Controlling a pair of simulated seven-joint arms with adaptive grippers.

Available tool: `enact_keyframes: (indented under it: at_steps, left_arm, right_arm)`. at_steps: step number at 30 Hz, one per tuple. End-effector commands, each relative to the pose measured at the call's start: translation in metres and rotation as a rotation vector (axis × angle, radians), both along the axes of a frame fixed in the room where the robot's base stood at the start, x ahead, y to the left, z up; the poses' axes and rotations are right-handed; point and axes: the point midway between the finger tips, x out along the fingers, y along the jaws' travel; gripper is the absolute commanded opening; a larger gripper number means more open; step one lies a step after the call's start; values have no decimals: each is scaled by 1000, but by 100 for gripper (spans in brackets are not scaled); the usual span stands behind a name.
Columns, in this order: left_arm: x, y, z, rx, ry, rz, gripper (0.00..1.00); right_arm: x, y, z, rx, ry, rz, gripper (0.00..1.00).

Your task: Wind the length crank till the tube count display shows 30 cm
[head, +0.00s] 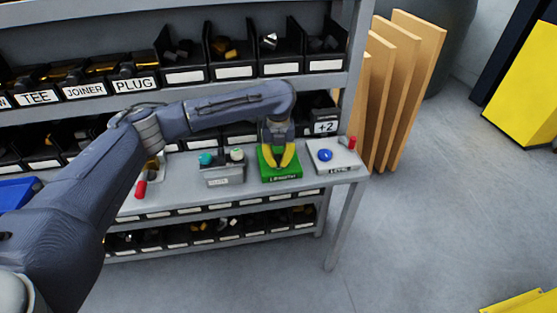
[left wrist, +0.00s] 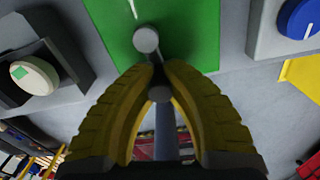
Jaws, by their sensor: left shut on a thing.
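The length crank's green box (head: 290,172) stands on the grey bench, with a label on its front edge. My left gripper (head: 278,165) is over this box with its yellow fingers pointing down. In the left wrist view the fingers (left wrist: 160,80) are shut on the grey crank handle (left wrist: 160,93). A round grey knob end (left wrist: 146,40) shows against the green face (left wrist: 185,20). No tube count reading is legible in either view. My right gripper is not in view.
A grey box with a blue knob (head: 325,155) stands right of the green box, with a red part (head: 351,143) beside it. A grey box with teal and pale buttons (head: 222,174) stands left. Part bins (head: 232,70) line the shelf behind.

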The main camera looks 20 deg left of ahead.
Motion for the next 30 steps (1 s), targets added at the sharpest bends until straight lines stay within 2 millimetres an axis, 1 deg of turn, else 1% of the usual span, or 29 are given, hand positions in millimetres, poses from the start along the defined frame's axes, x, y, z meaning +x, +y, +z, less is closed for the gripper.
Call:
enact_keyframes:
  at_steps: [5,6,14,23,26,30]
  left_arm:
    - [0,0,1,-1,0,0,0]
    - [0,0,1,-1,0,0,14]
    - [0,0,0,0,0,1,44]
    - [0,0,2,0,-1,1,45]
    - [1,0,10,0,-2,1,45]
    - [1,0,31,-1,-3,1,45]
  right_arm:
    - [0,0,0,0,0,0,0]
    - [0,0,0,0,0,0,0]
    - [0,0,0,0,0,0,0]
    - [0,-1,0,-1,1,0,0]
    - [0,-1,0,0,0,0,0]
    - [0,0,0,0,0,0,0]
